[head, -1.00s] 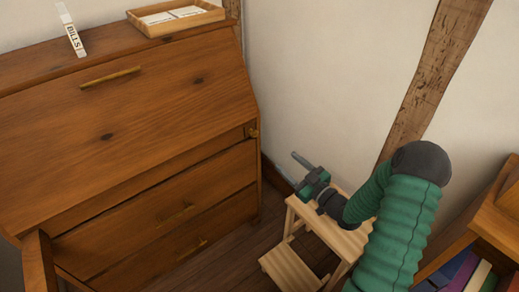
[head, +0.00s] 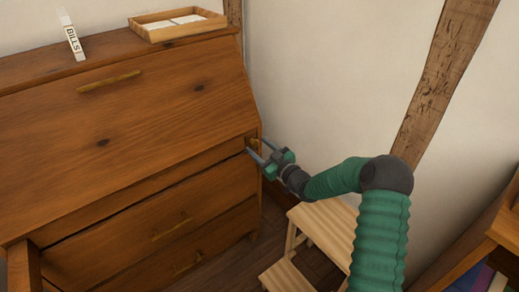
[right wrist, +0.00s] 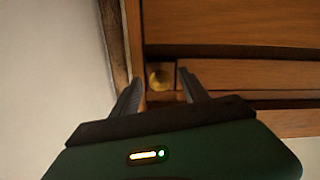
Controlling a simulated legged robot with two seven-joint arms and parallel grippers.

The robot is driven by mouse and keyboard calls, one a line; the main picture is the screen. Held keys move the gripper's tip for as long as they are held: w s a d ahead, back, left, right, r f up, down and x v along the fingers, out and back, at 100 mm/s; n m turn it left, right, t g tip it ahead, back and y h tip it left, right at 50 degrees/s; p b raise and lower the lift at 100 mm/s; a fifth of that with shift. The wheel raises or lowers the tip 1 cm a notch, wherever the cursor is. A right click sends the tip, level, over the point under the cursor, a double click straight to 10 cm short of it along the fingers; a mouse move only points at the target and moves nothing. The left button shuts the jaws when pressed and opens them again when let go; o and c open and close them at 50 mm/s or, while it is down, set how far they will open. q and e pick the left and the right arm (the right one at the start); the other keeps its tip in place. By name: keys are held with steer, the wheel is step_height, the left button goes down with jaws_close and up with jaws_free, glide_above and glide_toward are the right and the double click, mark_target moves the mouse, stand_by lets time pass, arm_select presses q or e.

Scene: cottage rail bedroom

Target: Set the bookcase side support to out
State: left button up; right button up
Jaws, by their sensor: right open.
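The wooden bureau (head: 130,125) has a sloped front with a brass bar handle and drawers below it. Its side support is a narrow wooden piece with a small round brass knob, at the right end just under the sloped front; the knob (right wrist: 160,78) shows in the right wrist view. The support's front looks about level with the bureau face. My right gripper (head: 257,151) is open, its two fingers pointing at the knob, one to each side of it in the right wrist view (right wrist: 160,95). I cannot tell whether they touch it. My left gripper is not in view.
A pale wooden step stool (head: 327,228) stands below my right arm. The wall (head: 330,80) is close on the right of the bureau. A wooden tray (head: 177,28) and a BILLS label holder (head: 72,38) sit on top.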

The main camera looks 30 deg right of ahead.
jaws_close()
stand_by(1.3)
